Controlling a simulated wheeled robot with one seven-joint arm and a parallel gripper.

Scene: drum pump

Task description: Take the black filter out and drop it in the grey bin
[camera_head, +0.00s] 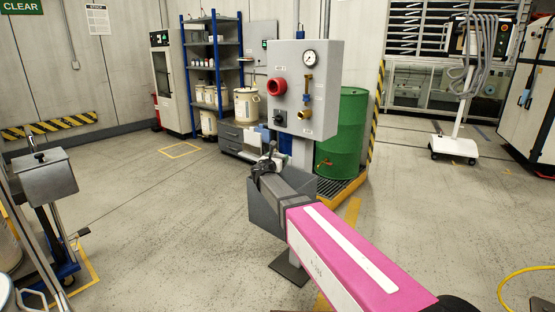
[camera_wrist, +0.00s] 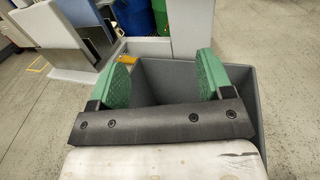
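My gripper (camera_wrist: 165,78) is open, with its two green finger pads wide apart and nothing between them. It is over the grey bin (camera_wrist: 251,105), whose walls show around and beyond the fingers in the wrist view. In the head view the bin (camera_head: 262,212) stands in front of the panel, and my wrist hides part of its opening. I cannot make out the black filter in either view. The visible part of the bin's inside looks dark and plain, and its floor is partly hidden by my gripper.
A grey panel (camera_head: 322,75) with a red round fitting (camera_head: 277,86), a gauge and brass valves stands behind the bin. A green drum (camera_head: 345,135) is on its right. A steel box on a cart (camera_head: 45,178) is at the left. The floor between is clear.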

